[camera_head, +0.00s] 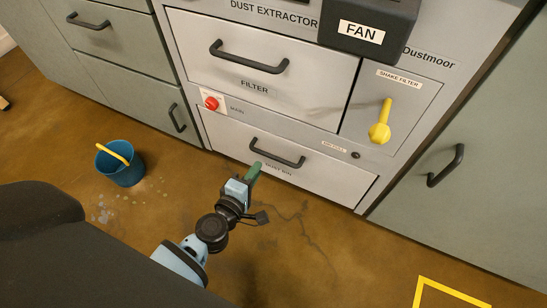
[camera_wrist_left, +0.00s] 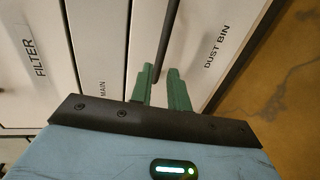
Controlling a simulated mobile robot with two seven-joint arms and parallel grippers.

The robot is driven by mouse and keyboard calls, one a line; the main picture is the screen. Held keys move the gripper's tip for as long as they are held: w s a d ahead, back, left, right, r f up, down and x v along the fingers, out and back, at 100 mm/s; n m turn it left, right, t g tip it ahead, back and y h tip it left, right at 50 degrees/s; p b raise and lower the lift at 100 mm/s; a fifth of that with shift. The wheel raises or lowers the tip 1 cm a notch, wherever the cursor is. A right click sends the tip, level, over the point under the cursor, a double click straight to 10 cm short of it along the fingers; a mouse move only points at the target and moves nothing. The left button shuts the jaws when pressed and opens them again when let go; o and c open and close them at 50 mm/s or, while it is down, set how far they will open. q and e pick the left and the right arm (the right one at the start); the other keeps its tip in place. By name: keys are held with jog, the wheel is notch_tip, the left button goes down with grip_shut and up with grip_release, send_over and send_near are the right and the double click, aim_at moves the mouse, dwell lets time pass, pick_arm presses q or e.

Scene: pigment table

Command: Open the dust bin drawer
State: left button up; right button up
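The dust bin drawer (camera_head: 330,181) is the low grey-white front of the dust extractor in the head view, and it looks closed. Its dark bar handle (camera_head: 277,153) is labelled DUST BIN. The handle also shows in the left wrist view (camera_wrist_left: 172,42). My left gripper (camera_head: 256,168), with green fingers, is at the left part of this handle. In the left wrist view its fingers (camera_wrist_left: 160,76) stand apart, with the handle's end appearing between their tips. I cannot tell whether they touch it. My right gripper is not in view.
The filter drawer (camera_head: 290,75) is above, with a red main switch (camera_head: 211,103) and a yellow shake-filter lever (camera_head: 381,122). A blue bucket (camera_head: 122,168) stands on the floor at left. The floor before the drawer looks clear apart from my arm. Yellow tape (camera_head: 452,290) marks the floor at right.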

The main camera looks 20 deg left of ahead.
aim_at(268, 154)
pick_arm(q)
jog(key=shift+w+f, duration=0.1)
jog(key=shift+w, duration=0.05)
jog(key=b+x, duration=0.2)
jog(key=x, duration=0.5)
jog(key=shift+w+f, duration=0.1)
jog(key=shift+w, duration=0.25)
jog(key=shift+c, duration=0.5)
grip_shut()
